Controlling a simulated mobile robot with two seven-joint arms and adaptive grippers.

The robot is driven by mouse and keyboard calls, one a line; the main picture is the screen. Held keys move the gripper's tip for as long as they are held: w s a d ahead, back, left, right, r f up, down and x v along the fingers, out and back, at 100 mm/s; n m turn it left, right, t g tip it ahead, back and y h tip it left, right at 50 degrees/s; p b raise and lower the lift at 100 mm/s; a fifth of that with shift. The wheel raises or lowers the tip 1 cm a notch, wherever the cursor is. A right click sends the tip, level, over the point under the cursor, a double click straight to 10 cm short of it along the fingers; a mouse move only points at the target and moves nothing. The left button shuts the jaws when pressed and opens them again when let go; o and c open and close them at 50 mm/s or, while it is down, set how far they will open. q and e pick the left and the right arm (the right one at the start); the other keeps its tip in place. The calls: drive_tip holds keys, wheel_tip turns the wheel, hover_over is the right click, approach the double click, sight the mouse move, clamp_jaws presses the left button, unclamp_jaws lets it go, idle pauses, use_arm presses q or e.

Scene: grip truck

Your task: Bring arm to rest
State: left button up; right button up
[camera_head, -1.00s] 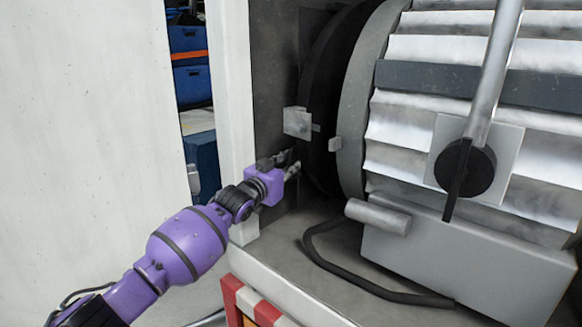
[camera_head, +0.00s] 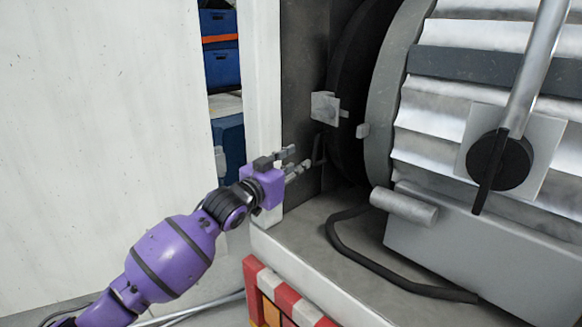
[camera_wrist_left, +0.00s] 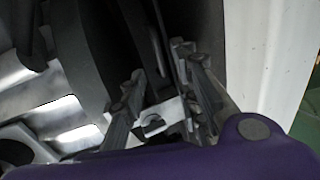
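My left arm (camera_head: 172,255) is purple and comes in from the lower left in the head view. It is stretched out toward the recess beside the large ribbed drum. My left gripper (camera_head: 298,160) is at the mouth of this recess, with its fingers apart and nothing between them. In the left wrist view, the two grey fingers (camera_wrist_left: 165,105) stand apart, and a pale bracket (camera_wrist_left: 158,118) shows beyond them. In the head view, a pale block (camera_head: 325,107) on the recess wall is just above and right of the fingertips. My right gripper is not in view.
The ribbed drum (camera_head: 450,90) with a metal lever (camera_head: 530,75) fills the right side. A black cable (camera_head: 365,262) lies on the grey ledge (camera_head: 300,245) below. A white panel (camera_head: 90,110) stands at left. Blue bins (camera_head: 221,66) show through the gap.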

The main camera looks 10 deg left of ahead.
use_arm(q)
drive_tip(key=shift+v, duration=0.85)
